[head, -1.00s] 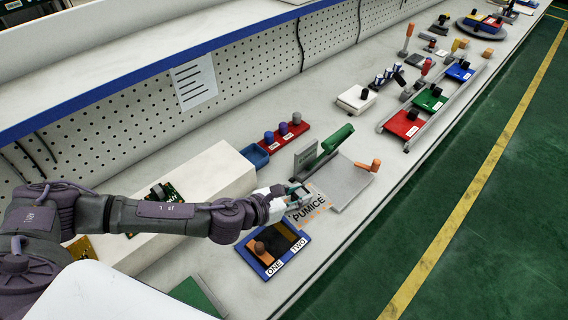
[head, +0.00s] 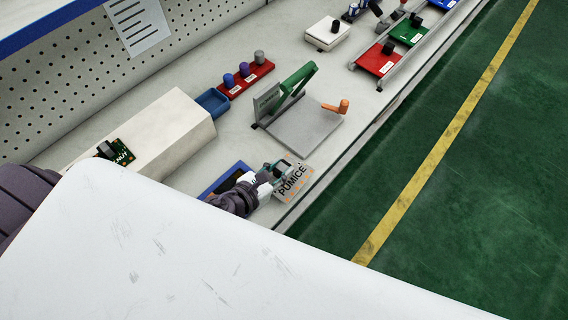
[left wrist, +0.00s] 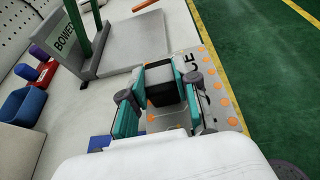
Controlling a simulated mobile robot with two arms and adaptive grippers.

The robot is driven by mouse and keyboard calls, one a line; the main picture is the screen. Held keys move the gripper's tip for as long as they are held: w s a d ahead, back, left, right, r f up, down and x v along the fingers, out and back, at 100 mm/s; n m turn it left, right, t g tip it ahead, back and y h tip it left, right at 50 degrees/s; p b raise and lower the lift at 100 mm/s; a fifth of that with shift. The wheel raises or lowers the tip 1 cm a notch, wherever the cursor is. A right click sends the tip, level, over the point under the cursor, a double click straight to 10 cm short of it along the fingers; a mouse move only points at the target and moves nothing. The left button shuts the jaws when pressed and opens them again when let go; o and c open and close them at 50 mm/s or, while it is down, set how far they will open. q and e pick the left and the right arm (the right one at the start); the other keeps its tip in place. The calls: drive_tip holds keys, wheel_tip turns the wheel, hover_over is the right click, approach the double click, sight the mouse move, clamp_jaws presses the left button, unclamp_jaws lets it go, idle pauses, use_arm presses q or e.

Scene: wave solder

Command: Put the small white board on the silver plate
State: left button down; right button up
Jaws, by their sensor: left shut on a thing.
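The silver plate (head: 297,133) lies flat on the bench, with a green lever and an orange knob; it also shows in the left wrist view (left wrist: 136,45). A small pale board lettered PUMICE (head: 293,184) lies against its near side; the left wrist view shows orange dots on this board (left wrist: 220,92). My left gripper (head: 277,172) is low over this board's left part. In the left wrist view its fingers (left wrist: 163,90) are shut on a black block (left wrist: 163,93). The fingers hide whether the block is fixed to the board. My right gripper is out of view.
A blue-framed tray (head: 219,181) is partly hidden behind my left arm. A blue bin (head: 212,103), a red rack (head: 245,78) and a long white block (head: 155,137) stand behind. A white box with a black knob (head: 327,35) is further along the bench.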

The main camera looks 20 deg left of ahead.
use_arm(q)
drive_tip(key=shift+r+p, duration=0.15)
drive_tip(key=shift+p, duration=0.25)
drive_tip(key=shift+w, duration=0.35)
drive_tip(key=w, duration=0.2)
drive_tip(key=w+p, duration=0.1)
drive_tip(key=w, duration=0.2)
drive_tip(key=w+a+p, duration=0.1)
drive_tip(key=w, duration=0.2)
hover_over(298, 122)
drive_tip(key=shift+s+d+f+p, duration=0.1)
drive_tip(key=shift+s+f+p, duration=0.15)
drive_tip(key=shift+p, duration=0.1)
drive_tip(key=shift+w, duration=0.35)
drive_tip(key=shift+f+b, duration=0.45)
drive_tip(key=shift+f, duration=0.2)
drive_tip(key=shift+s+f+b, duration=0.1)
drive_tip(key=shift+f+b, duration=0.35)
drive_tip(key=shift+f, duration=0.05)
